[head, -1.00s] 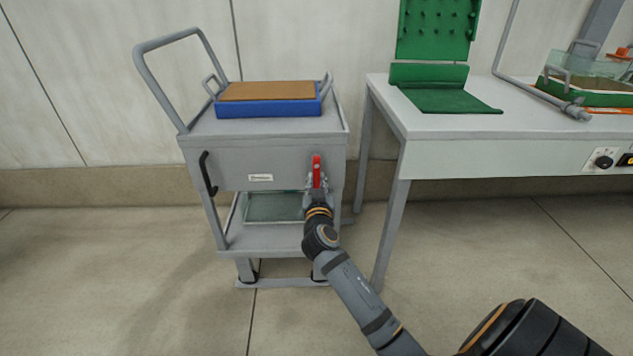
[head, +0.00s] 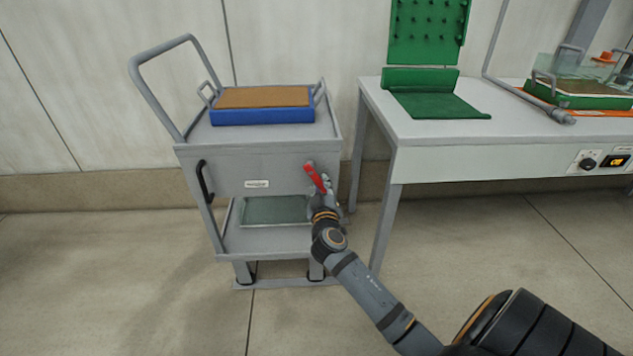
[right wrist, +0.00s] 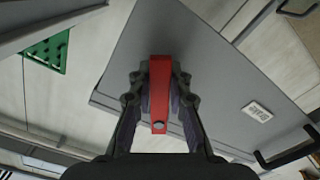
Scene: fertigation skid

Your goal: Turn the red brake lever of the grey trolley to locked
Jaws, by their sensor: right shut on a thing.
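The grey trolley (head: 225,165) stands at the left in the head view, against the wall. Its red brake lever (head: 316,177) is on the right part of its front panel and leans with its upper end to the left. My right gripper (head: 324,193) is shut on the lever near its lower part. In the right wrist view the red lever (right wrist: 160,95) runs between the two fingers of my right gripper (right wrist: 160,85). My left gripper is in neither view.
A blue tray (head: 262,116) with a brown top lies on the trolley. A black handle (head: 204,181) is on its front left. A white bench (head: 450,155) with a green mat (head: 440,104) stands to the right. The floor in front is clear.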

